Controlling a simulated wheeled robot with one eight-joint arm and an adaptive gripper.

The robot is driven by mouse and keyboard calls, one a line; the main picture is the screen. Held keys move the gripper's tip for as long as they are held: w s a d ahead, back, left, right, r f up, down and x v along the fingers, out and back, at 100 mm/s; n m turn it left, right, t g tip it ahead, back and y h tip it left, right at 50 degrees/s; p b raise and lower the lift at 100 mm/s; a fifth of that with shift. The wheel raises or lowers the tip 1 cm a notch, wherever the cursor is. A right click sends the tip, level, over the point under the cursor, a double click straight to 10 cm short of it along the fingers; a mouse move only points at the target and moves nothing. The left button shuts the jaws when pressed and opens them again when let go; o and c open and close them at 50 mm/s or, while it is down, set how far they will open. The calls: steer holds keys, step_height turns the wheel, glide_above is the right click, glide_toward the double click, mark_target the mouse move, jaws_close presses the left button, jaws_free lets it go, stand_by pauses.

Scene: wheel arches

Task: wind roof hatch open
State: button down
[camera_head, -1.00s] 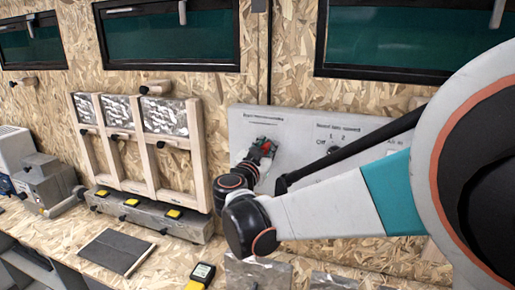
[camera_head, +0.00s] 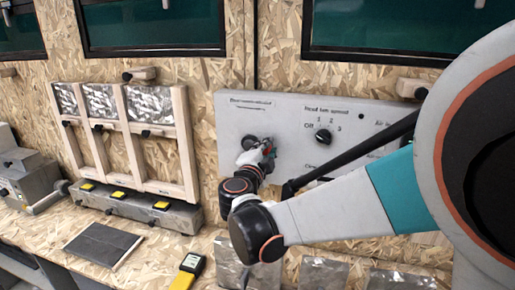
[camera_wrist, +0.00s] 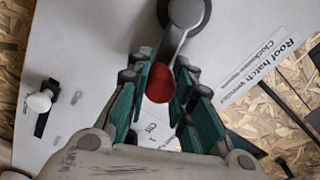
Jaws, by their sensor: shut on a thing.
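The roof hatch crank shows in the wrist view as a grey hub (camera_wrist: 186,10) with a grey arm (camera_wrist: 176,46) and a red knob (camera_wrist: 160,86) at its end. My gripper (camera_wrist: 164,80) is shut on the red knob, with one teal finger on each side. The label (camera_wrist: 265,65) beside it reads "Roof hatch" and "Clockwise opens". In the head view my gripper (camera_head: 266,151) is at the left part of the grey panel (camera_head: 290,112), just below and right of the dark hub (camera_head: 249,142). The knob is mostly hidden by the fingers there.
A rotary dial (camera_head: 323,136) sits on the panel to the right of the crank. A wooden rack (camera_head: 185,140) stands to the left. A yellow meter (camera_head: 188,270) lies on the bench below. Dark windows (camera_head: 150,25) line the wall above.

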steer(key=shift+f+m+b, duration=0.35)
steer(key=shift+f+m, duration=0.3)
steer(key=shift+m, duration=0.45)
steer(key=c, duration=1.4)
jaws_free()
steer(key=shift+o, duration=0.2)
steer(key=shift+r, duration=0.1)
